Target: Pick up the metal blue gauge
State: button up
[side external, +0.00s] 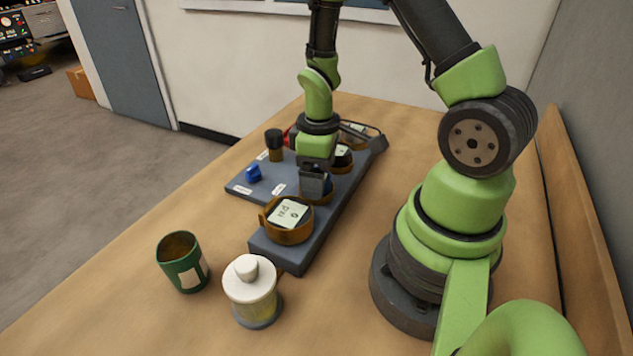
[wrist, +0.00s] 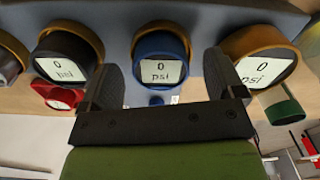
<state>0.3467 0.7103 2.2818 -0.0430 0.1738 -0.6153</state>
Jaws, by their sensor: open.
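The blue gauge (wrist: 148,45) has a round blue body and a white face reading 0 psi. In the wrist view it sits upper centre, between the two fingers of my gripper (wrist: 163,66). The fingers stand apart on either side of it, and nothing is held. In the side view my gripper (side external: 316,183) points down over the row of gauges on the grey stand. The blue gauge is mostly hidden behind it there, with only a bit of blue showing. I cannot tell whether the fingers touch it.
A brown-ringed gauge (wrist: 262,58) is close at right, and a black gauge (wrist: 68,52) close at left. A red gauge (wrist: 58,97) lies beyond. A green cup (side external: 184,262) and a white-lidded jar (side external: 251,290) stand in front of the grey stand (side external: 290,258). A small blue piece (side external: 253,173) sits on it.

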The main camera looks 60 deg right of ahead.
jog(key=shift+f, duration=0.55)
jog(key=c, duration=1.2)
